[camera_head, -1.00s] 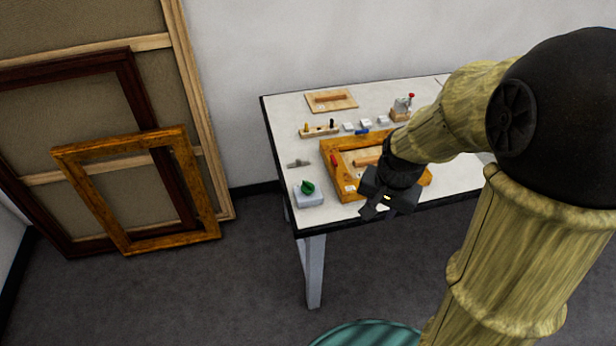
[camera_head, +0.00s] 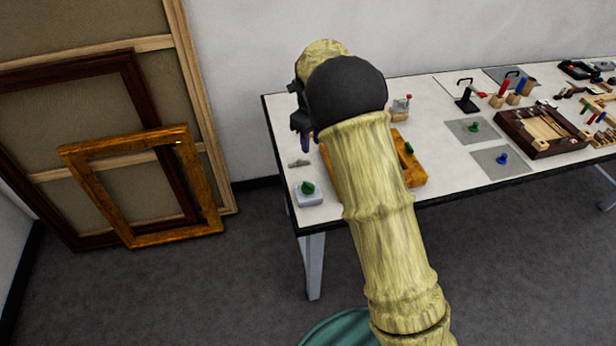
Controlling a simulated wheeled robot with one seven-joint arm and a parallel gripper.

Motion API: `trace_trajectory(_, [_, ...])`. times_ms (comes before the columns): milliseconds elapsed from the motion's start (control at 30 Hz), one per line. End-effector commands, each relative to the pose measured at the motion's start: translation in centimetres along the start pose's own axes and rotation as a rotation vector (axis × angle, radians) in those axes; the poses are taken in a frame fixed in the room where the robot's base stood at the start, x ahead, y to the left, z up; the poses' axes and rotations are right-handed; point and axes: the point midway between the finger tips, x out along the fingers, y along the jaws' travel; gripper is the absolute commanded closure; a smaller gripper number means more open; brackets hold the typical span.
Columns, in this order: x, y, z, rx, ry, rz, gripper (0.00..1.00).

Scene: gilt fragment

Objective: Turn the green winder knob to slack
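A green winder knob (camera_head: 307,187) sits on a small pale grey block (camera_head: 309,199) at the table's near left corner. Its turn position is too small to read. My gripper (camera_head: 303,138) hangs above the left part of the table, up and slightly left of the knob in the picture, apart from it. My own arm partly covers the gripper, and I cannot make out the gap between its fingers.
An orange-brown wooden tray (camera_head: 414,172) lies behind my arm, mostly hidden. A small grey metal piece (camera_head: 299,163) lies behind the knob's block. A red-topped block (camera_head: 401,106), a blue knob (camera_head: 502,158) and a dark wooden frame (camera_head: 541,150) stand further right. Picture frames (camera_head: 140,238) lean on the left wall.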

Motion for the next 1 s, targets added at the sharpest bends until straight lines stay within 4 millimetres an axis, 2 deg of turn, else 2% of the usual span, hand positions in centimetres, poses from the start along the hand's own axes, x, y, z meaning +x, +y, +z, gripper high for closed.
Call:
trace_trajectory(133, [0.0, 0.2, 1.0, 0.074, 0.007, 0.0, 0.67])
trace_trajectory(567, [0.6, 0.2, 1.0, 0.078, 0.009, 0.002, 0.67])
trace_trajectory(767, [3.0, 0.3, 0.9, 0.078, 0.01, 0.004, 0.67])
trace_trajectory(1000, [7.2, 0.3, 0.9, 0.077, 0.01, 0.004, 0.67])
